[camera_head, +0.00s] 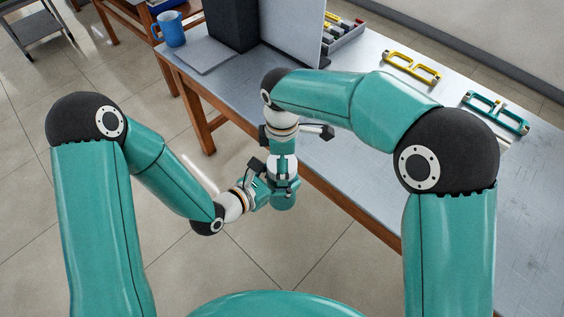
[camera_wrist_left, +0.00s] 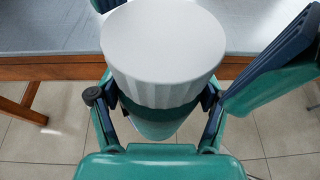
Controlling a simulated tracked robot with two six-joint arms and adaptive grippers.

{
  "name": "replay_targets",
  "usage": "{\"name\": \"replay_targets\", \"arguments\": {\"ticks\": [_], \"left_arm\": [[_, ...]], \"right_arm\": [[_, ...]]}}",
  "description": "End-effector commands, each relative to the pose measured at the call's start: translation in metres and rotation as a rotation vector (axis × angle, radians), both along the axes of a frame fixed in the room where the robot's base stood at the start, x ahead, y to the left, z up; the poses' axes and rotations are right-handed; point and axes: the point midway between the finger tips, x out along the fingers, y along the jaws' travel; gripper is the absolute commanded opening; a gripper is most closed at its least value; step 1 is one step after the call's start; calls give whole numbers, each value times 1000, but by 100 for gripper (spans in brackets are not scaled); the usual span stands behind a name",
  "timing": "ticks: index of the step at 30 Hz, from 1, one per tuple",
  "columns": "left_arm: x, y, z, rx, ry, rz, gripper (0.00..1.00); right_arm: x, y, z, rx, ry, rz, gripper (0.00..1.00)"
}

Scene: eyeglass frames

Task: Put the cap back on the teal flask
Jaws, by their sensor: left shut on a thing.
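The teal flask (camera_head: 284,201) is upright in the air beside the table's front edge. My left gripper (camera_head: 268,190) is shut on its side. The left wrist view shows the flask's dark teal upper part (camera_wrist_left: 155,126) between my left finger links. The white ribbed cap (camera_head: 284,165) is at the flask's top; it also fills the middle of the left wrist view (camera_wrist_left: 165,45). Whether it is fully seated cannot be told. My right gripper (camera_head: 285,150) points down over the cap. Its fingers show spread at the cap's right and far left in the left wrist view, with a gap on the right.
The grey table (camera_head: 345,165) runs behind my arms. Yellow eyeglass frames (camera_head: 411,68) and teal frames (camera_head: 495,111) lie on its right side. A blue mug (camera_head: 172,30), a dark box (camera_head: 231,22) and a tool tray (camera_head: 343,36) stand at the back.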

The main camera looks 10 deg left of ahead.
Motion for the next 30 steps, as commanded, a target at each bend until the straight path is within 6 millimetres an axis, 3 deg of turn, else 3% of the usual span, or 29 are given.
{"name": "replay_targets", "arguments": {"ticks": [15,21,30], "left_arm": [[1,0,2,-2,-6,0,0],[1,0,2,-2,-6,0,0],[1,0,2,-2,-6,0,0]], "right_arm": [[2,1,93,2,-3,1,100],[1,0,108,1,0,1,100],[1,0,109,1,1,1,100]]}}
